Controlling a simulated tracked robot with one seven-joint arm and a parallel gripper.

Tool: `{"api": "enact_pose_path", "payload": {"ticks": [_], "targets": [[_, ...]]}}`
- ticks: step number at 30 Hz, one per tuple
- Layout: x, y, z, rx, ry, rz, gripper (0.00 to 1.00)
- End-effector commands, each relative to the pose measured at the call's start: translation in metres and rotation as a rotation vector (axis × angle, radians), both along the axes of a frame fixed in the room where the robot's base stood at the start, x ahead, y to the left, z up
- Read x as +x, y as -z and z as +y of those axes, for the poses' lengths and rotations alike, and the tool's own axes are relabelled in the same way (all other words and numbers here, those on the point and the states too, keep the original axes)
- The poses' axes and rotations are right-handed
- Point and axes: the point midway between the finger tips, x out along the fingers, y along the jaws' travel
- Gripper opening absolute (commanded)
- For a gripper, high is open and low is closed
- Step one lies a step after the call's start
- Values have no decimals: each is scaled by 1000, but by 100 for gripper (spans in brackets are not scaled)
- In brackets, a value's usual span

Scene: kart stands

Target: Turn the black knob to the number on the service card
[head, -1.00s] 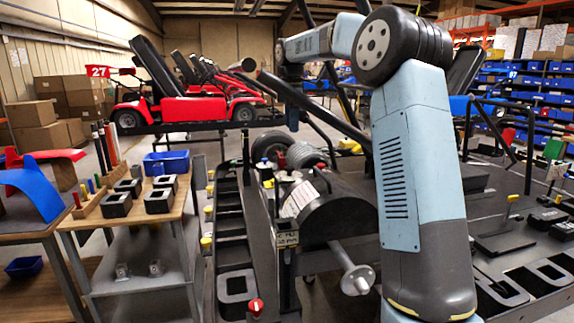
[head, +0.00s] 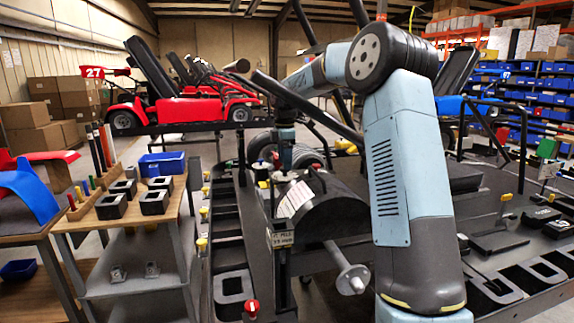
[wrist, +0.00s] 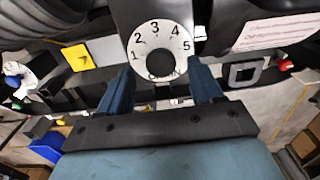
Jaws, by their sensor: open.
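The black knob (wrist: 163,61) sits at the lower middle of a round white dial (wrist: 148,42) in the wrist view. The dial is marked 1 to 5; lettering below the knob is partly covered and unreadable. I cannot tell where the knob points. My gripper (wrist: 162,66) is open, one blue finger on each side of the knob in this view; contact is not visible. In the head view my gripper (head: 285,158) hangs above the bench by the black drum, and the knob cannot be made out. A white card (wrist: 284,32) with lines of print too small to read, possibly the service card, also shows in the head view (head: 295,198).
The black drum (head: 335,212) with a metal shaft (head: 350,278) stands close by my gripper. A red knob (head: 251,307) sits at the front bench edge. Left is a wooden-topped cart (head: 95,218) with black blocks and a blue bin (head: 163,163).

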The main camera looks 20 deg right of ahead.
Motion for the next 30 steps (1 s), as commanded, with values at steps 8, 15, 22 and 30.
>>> {"api": "enact_pose_path", "payload": {"ticks": [8, 15, 22, 30], "targets": [[0, 20, 0, 1, 0, 1, 65], [0, 21, 0, 0, 0, 1, 65], [0, 21, 1, 0, 0, 0, 48], [0, 21, 1, 0, -1, 0, 22]]}}
